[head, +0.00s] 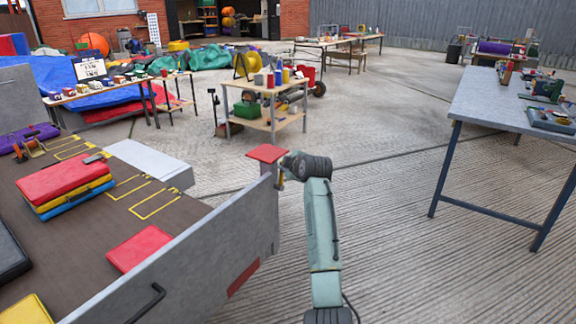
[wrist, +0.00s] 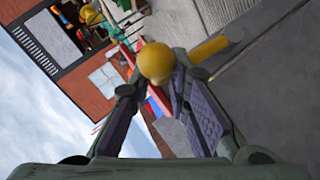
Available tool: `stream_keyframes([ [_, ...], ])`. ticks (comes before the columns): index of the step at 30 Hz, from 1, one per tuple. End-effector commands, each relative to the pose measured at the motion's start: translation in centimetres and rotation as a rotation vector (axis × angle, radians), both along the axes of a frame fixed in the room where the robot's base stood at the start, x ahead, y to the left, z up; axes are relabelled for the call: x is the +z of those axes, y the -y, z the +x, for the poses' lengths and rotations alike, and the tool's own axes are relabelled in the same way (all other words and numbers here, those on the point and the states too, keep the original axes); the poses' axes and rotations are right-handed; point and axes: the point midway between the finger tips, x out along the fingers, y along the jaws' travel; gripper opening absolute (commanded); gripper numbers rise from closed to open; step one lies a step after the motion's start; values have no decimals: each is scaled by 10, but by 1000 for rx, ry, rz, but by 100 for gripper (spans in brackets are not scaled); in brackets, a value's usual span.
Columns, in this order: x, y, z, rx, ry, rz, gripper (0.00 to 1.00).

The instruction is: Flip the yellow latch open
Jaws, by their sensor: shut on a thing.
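The yellow latch shows in the wrist view as a round yellow knob (wrist: 156,62) between the tips of my gripper (wrist: 158,80). The fingers are closed in on the knob, one on each side. In the head view a small bit of yellow on the latch (head: 281,181) shows at the far end of the grey side panel (head: 215,255), below a red square cap (head: 267,153). My gripper is at that corner, mostly hidden behind my own wrist. Whether the latch is open or closed cannot be told.
The panel edges a brown deck (head: 110,225) carrying stacked coloured mats (head: 65,185) and a red pad (head: 139,248). A wooden shelf cart (head: 262,125) stands beyond the corner. A grey table (head: 480,105) stands at right. Concrete floor between is clear.

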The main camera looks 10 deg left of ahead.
Motion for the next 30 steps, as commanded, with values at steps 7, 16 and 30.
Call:
stream_keyframes([
  [7, 5, 6, 7, -15, 25, -7, 0],
  [16, 7, 7, 8, -16, 27, -6, 19],
  [30, 5, 8, 7, -18, 23, -2, 31],
])
